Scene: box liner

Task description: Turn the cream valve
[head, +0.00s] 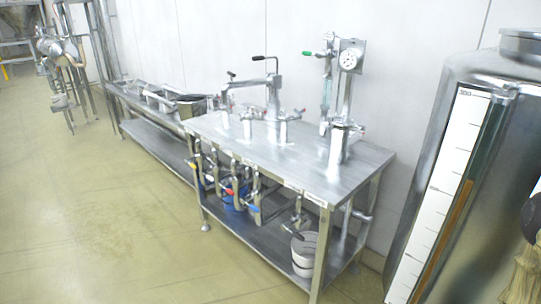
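A steel table (345,165) stands in the middle of the head view with several pipes and valves on and under it. Several small taps (234,190) hang below its front edge, some with yellow or red parts. Another valve with a dark lever (292,236) sits under the table's right part. I cannot tell which valve is the cream one, as labels are too small to read.
A gauge (348,60) stands on a column at the table's back. A large steel tank (425,165) with a scale is at right. Floor (100,220) at left is clear.

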